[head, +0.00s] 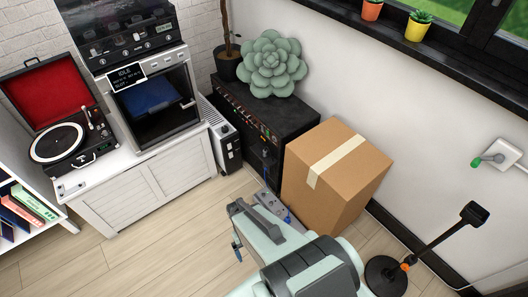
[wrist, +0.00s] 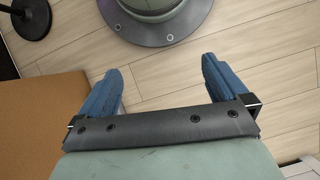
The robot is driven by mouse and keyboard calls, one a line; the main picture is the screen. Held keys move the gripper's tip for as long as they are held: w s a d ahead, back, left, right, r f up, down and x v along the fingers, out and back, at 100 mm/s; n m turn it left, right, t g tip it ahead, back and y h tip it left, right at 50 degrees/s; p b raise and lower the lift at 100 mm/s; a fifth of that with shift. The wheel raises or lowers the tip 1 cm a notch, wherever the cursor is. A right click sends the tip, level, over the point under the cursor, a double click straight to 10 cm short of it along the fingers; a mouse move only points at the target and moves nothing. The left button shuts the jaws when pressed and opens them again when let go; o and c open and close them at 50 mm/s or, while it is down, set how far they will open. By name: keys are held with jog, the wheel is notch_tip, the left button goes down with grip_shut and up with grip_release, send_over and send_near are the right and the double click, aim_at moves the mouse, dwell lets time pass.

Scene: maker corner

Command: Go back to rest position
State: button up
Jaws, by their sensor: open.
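My gripper (wrist: 161,76) shows in the wrist view with its two blue fingers spread wide apart. Only bare floor shows between them, so it is empty. In the head view my arm reaches in from the bottom edge, and the gripper end (head: 238,232) is low, left of the cardboard box. My own round base shows at the top of the wrist view.
A cardboard box (head: 334,172) stands close right of my gripper, also at left in the wrist view (wrist: 40,125). A floor stand (head: 387,275) is at right. Wood floor (head: 150,255) at left is clear.

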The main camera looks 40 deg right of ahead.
jog(key=w+d+r+m+t, duration=0.1)
jog(key=w+d+r+t, duration=0.1)
jog(key=w+d+r, duration=0.5)
jog(key=w+d+r+m+t, duration=0.2)
jog(key=w+d, duration=0.7)
jog(key=w, duration=0.4)
jog(key=w+d+r+m+t+h, duration=0.2)
jog(key=w+d+r+m, duration=0.4)
jog(key=w+d+r, duration=1.5)
notch_tip(320, 180, down, 12)
jog(key=s+m+y, duration=0.1)
jog(key=s+m, duration=0.1)
jog(key=m, duration=0.5)
jog(key=shift+d+f+g, duration=0.15)
jog(key=shift+d+g, duration=0.15)
jog(key=shift+d, duration=0.05)
notch_tip(320, 180, up, 10)
